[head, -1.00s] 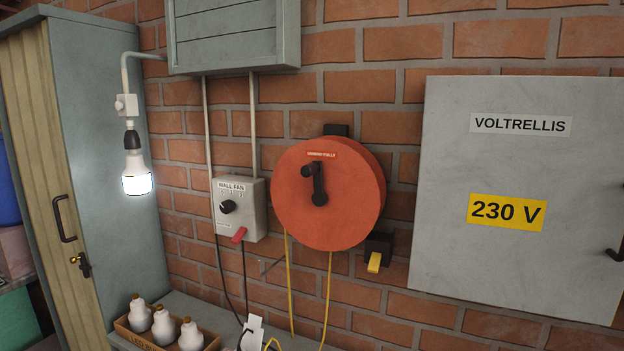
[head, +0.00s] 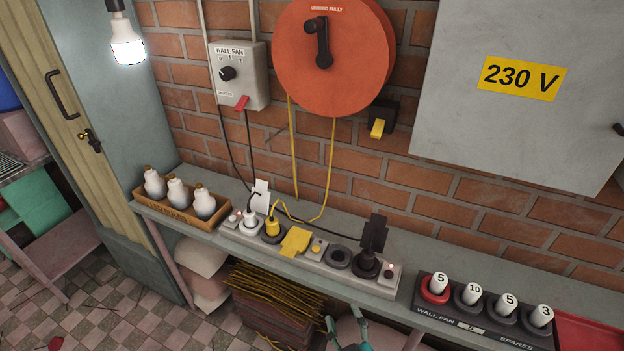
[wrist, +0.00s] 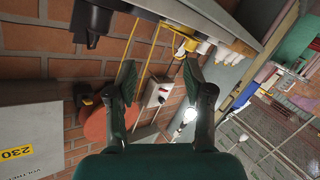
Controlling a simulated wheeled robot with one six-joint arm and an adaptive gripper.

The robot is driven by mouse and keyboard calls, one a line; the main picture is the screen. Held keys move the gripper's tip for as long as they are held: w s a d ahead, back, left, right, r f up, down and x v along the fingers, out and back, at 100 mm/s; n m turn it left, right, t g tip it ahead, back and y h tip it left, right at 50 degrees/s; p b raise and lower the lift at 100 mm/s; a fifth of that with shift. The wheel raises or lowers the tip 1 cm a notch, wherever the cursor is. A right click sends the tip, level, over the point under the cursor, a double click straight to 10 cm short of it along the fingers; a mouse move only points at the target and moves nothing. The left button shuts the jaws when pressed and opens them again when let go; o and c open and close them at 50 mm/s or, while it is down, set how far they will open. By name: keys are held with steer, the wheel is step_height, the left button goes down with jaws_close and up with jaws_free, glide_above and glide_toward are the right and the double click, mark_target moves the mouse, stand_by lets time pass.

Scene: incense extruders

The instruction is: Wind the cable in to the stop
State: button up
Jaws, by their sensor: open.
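The orange-red cable reel (head: 362,52) hangs on the brick wall, its black crank (head: 324,45) pointing up and slightly left from the hub. The yellow cable (head: 331,165) hangs from it in two strands to the shelf, near a yellow plug (head: 272,228) in the power strip (head: 375,281). My gripper (head: 346,321) shows at the bottom edge of the head view, below the reel and in front of the shelf. In the wrist view my gripper (wrist: 160,80) is open and empty. The reel (wrist: 96,123) shows there partly behind the left finger, its crank hidden.
A wall fan switch box (head: 240,75) is left of the reel, and a yellow-levered black switch (head: 378,127) is at its lower right. A grey 230 V cabinet (head: 520,125) stands further right. The shelf holds a bulb box (head: 215,220) and a spares block (head: 470,322).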

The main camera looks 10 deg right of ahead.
steer(key=w+a+r+t+h, duration=0.1)
steer(key=w+a+r+h, duration=0.15)
steer(key=w+r, duration=0.9)
steer(key=m+g+h, duration=0.2)
steer(key=m+h, duration=0.6)
steer(key=m, duration=0.1)
glide_toward(309, 29)
steer(key=x, duration=1.1)
steer(key=shift+w+d, duration=0.1)
steer(key=shift+w, duration=0.05)
jaws_close()
